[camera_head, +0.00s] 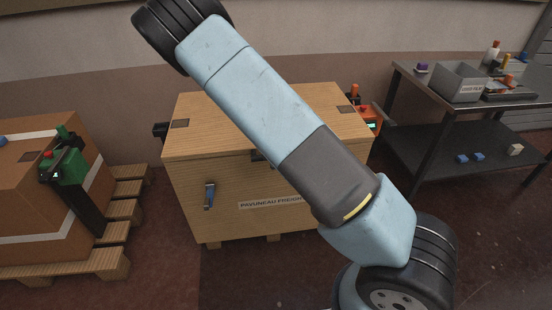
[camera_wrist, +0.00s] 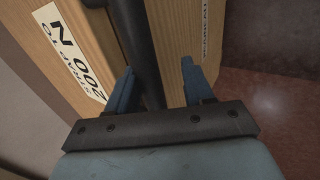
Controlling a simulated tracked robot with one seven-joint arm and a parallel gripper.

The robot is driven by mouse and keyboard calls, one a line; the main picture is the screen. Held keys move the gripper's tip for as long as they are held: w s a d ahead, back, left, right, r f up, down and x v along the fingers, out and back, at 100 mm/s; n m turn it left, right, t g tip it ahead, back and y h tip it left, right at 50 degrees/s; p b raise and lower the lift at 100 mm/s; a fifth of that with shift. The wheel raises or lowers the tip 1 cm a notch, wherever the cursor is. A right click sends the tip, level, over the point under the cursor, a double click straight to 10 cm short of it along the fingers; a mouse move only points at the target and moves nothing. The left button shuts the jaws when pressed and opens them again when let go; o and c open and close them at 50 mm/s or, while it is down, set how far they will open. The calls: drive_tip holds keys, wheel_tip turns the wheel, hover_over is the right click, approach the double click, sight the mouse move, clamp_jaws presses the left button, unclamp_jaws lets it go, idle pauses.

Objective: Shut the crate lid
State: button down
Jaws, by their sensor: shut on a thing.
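The wooden crate (camera_head: 235,215) stands mid-view on low feet. Its lid (camera_head: 215,108) lies flat across the top, level as far as I can see, with a thin seam below its front edge. My arm crosses in front and hides the lid's middle and part of the seam. A latch with a blue lever (camera_head: 209,195) hangs on the crate's front. In the wrist view, my gripper (camera_wrist: 160,85) is shut on a dark round bar (camera_wrist: 137,45), which runs between its blue fingers along the crate's wood. In the head view the gripper and bar are hidden.
At left, a strapped carton (camera_head: 45,190) with a green tool (camera_head: 68,168) sits on a pallet (camera_head: 120,210). At right, a metal bench (camera_head: 435,125) holds a grey bin (camera_head: 459,82). An orange device (camera_head: 370,116) shows beside the crate. Floor right of the crate is partly clear.

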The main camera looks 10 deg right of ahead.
drive_tip(key=shift+s+d+f, duration=0.15)
drive_tip(key=shift+s+f, duration=0.45)
drive_tip(key=shift+s, duration=0.05)
drive_tip(key=c, duration=0.9)
unclamp_jaws()
drive_tip(key=shift+w, duration=0.1)
drive_tip(key=shift+r, duration=0.15)
drive_tip(key=v, duration=1.3)
drive_tip(key=shift+w+r, duration=0.15)
drive_tip(key=shift+r, duration=0.25)
